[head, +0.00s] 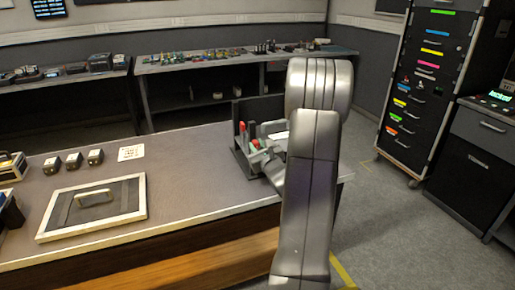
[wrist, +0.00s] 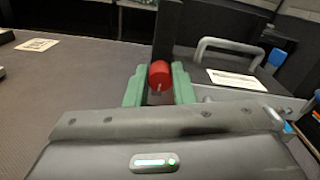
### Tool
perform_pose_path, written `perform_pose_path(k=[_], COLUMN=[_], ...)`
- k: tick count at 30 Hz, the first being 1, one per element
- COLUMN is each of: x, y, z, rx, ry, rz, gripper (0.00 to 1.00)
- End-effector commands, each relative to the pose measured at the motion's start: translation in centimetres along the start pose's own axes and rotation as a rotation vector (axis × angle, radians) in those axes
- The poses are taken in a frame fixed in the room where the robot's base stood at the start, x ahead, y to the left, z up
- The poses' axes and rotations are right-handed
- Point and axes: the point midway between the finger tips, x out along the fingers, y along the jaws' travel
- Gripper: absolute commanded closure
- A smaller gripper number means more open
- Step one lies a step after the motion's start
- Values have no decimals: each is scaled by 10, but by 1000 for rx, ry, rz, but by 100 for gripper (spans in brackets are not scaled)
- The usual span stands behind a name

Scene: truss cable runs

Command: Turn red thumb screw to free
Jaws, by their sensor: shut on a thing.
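The red thumb screw (wrist: 159,75) is a small red cylinder in the middle of the wrist view, with a light mark on its near face. It sits in front of a dark upright post (wrist: 167,32). My gripper (wrist: 160,86) has green fingers, one on each side of the red screw, and is shut on it. In the head view my gripper (head: 262,154) is at the dark fixture (head: 240,160) on the table's right end. My own arm hides part of that fixture, and the screw's thread is hidden.
A grey handle (wrist: 228,44) and a white label (wrist: 238,80) are right of the screw, with a blue part (wrist: 275,58) beyond. On the table (head: 190,190) are a framed panel with a handle (head: 95,205), several small dark blocks (head: 74,161) and a printed card (head: 131,153). The table's middle is clear.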

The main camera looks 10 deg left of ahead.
Motion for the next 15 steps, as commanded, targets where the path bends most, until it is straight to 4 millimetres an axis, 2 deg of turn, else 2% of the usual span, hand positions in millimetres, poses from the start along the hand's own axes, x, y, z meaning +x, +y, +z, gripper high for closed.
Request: perform_pose_path(k=[8,15], x=[0,0], y=[2,3], z=[-7,-9], rx=[-138,-339], ry=[-4,-5], rz=[-1,-2], gripper=[100,100])
